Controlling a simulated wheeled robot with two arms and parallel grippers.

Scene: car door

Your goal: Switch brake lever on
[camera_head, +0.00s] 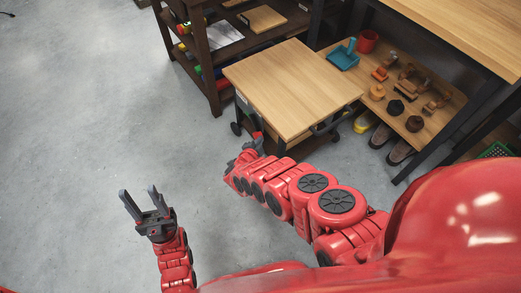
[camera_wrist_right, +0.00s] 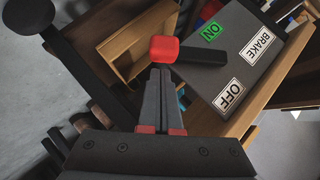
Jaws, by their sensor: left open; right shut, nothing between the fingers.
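The brake lever (camera_wrist_right: 200,53) shows in the right wrist view as a black bar with a red knob (camera_wrist_right: 164,50). It lies across the grey brake panel (camera_wrist_right: 250,75), beside the green ON label (camera_wrist_right: 211,31) and farther from the white OFF label (camera_wrist_right: 228,95). My right gripper (camera_wrist_right: 160,70) is shut and empty, its fingertips at the knob; I cannot tell whether they touch. In the head view my right gripper (camera_head: 252,146) is at the near-left side of the wooden-topped cart (camera_head: 295,85). My left gripper (camera_head: 138,193) is open and empty above the floor.
A shelf (camera_head: 205,50) with coloured items stands behind the cart. A workbench at right holds a blue dustpan (camera_head: 344,54), a red cup (camera_head: 367,41) and several wooden parts on its lower shelf.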

